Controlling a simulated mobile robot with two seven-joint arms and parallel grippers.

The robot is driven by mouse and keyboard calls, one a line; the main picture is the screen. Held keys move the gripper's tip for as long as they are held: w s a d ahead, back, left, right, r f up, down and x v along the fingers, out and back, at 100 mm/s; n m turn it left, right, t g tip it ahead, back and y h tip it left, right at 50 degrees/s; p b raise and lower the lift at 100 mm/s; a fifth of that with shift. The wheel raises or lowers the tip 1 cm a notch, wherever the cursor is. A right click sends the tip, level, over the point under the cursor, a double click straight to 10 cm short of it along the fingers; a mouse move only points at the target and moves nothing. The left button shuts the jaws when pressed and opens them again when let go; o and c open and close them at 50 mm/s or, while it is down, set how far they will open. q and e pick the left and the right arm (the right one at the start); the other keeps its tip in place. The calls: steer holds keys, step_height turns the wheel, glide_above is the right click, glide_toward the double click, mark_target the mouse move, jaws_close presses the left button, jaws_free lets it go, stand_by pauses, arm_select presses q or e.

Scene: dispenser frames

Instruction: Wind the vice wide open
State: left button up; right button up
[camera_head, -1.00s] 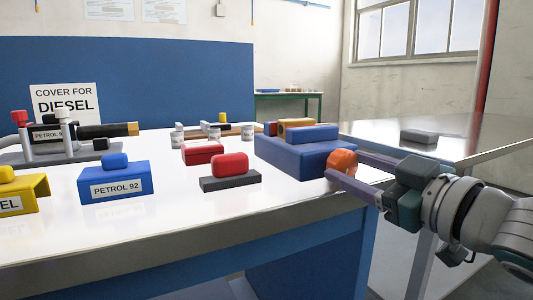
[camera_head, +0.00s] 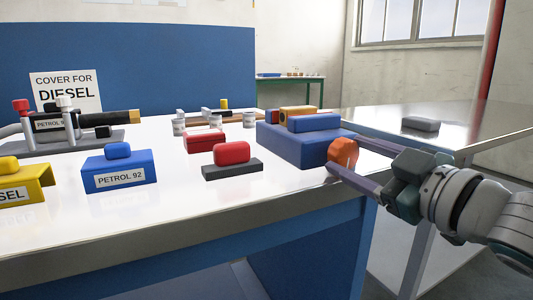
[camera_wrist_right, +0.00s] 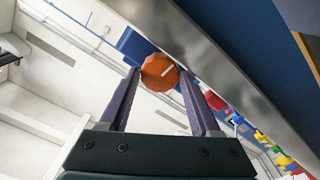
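The blue vice (camera_head: 300,148) sits at the right end of the white-topped bench, with an orange knob (camera_head: 342,152) on its right side. Its upper blue jaw block (camera_head: 314,122) lies beside a yellow-orange block (camera_head: 298,111), with little space visible between them. My right gripper (camera_head: 343,153) reaches in from the right with one finger on each side of the knob. In the right wrist view the knob (camera_wrist_right: 160,72), with a pale line on its face, sits between the spread fingertips (camera_wrist_right: 160,73), with narrow gaps beside it. My left gripper is out of view.
A red block on a dark base (camera_head: 232,164), a blue PETROL 92 cover (camera_head: 119,170) and a yellow cover (camera_head: 25,185) stand on the bench. A metal side table (camera_head: 450,140) to the right holds a grey block (camera_head: 420,124). The bench's front strip is clear.

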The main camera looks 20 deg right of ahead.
steer(key=o, duration=0.3)
steer(key=shift+f, duration=0.15)
stand_by(0.3)
